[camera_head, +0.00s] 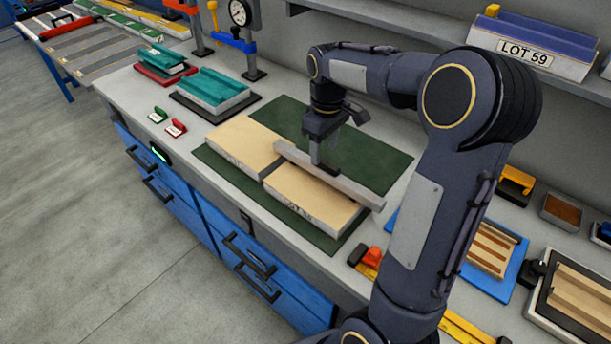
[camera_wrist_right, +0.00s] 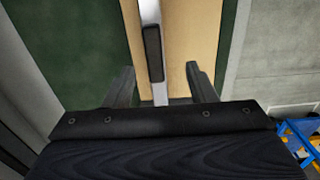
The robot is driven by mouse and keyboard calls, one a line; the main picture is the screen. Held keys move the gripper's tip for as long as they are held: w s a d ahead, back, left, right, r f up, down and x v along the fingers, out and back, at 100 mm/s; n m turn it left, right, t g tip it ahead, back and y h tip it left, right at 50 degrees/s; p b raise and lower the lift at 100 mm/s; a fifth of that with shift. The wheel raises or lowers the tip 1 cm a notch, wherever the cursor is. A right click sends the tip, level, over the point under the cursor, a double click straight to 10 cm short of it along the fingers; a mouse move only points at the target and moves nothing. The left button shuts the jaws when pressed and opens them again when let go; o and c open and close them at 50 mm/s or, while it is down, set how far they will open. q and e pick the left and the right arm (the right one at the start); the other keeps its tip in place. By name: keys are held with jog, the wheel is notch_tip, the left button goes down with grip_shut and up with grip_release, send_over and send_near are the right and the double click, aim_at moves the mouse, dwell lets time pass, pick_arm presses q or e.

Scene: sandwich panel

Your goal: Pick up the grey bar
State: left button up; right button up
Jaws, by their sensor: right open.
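The grey bar (camera_head: 345,186) lies across two tan-topped panels (camera_head: 310,198) on a dark green mat (camera_head: 388,160). A short upright grey piece stands near its middle, just below my right gripper (camera_head: 332,122). In the right wrist view, the bar (camera_wrist_right: 149,12) runs up the picture with a dark pad on it. My right gripper (camera_wrist_right: 160,84) is open there, one finger on each side of the bar, with a gap on both sides. I cannot tell the exact height of the fingertips. My left gripper is not in view.
A teal block (camera_head: 215,88) on a dark base stands left of the mat. A dial gauge stand (camera_head: 250,45) is behind it. A blue tray (camera_head: 515,278) with wooden pieces lies to the right. A shelf with a LOT 59 bin (camera_head: 530,52) overhangs the back.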

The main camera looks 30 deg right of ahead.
aim_at(326, 162)
jog(key=shift+w+f, duration=0.1)
jog(key=shift+f, duration=0.3)
jog(key=f, duration=0.7)
jog(key=shift+d+f+p, duration=0.1)
jog(key=shift+d+p, duration=0.3)
grip_shut()
